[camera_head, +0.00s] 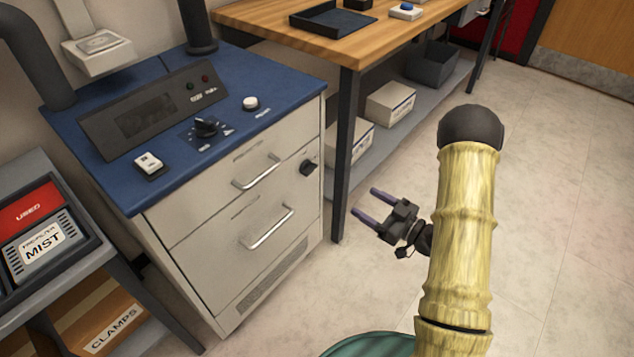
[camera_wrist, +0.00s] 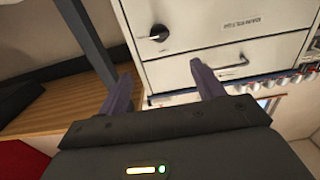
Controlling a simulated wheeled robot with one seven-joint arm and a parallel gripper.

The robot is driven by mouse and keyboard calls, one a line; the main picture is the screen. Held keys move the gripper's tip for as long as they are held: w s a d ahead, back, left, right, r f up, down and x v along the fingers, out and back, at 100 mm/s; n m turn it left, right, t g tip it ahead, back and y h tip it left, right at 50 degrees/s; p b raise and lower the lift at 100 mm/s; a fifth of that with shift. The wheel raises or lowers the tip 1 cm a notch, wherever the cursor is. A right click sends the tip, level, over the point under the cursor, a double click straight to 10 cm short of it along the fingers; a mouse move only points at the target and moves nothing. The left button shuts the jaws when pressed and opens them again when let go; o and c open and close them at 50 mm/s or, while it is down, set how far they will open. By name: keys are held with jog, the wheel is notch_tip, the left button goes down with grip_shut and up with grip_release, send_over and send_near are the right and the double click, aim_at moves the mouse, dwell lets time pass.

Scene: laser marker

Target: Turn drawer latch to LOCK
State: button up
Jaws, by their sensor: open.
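The drawer latch (camera_head: 308,167) is a small black knob on the right side of the white cabinet front, beside the upper drawer's handle. The latch also shows in the wrist view (camera_wrist: 158,33), near the top. Its marked position is too small to read. The upper drawer (camera_head: 225,185) looks closed. My gripper (camera_head: 366,203) is open and empty, its two purple fingers pointing toward the cabinet. It is to the right of and below the latch in the head view, apart from it. Both fingertips (camera_wrist: 160,75) show in the wrist view.
The cabinet's blue top (camera_head: 240,67) holds a control panel, a black dial (camera_head: 206,127) and a white button (camera_head: 250,103). A wooden table (camera_head: 280,22) with a dark leg (camera_head: 345,150) stands close right of the cabinet. The floor (camera_head: 560,200) to the right is clear.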

aim_at(313, 170)
jog(key=shift+a+r, duration=0.1)
jog(key=b+x, duration=0.4)
jog(key=x, duration=1.3)
jog(key=shift+w+a, duration=0.1)
jog(key=shift+w, duration=0.1)
jog(key=c, duration=1)
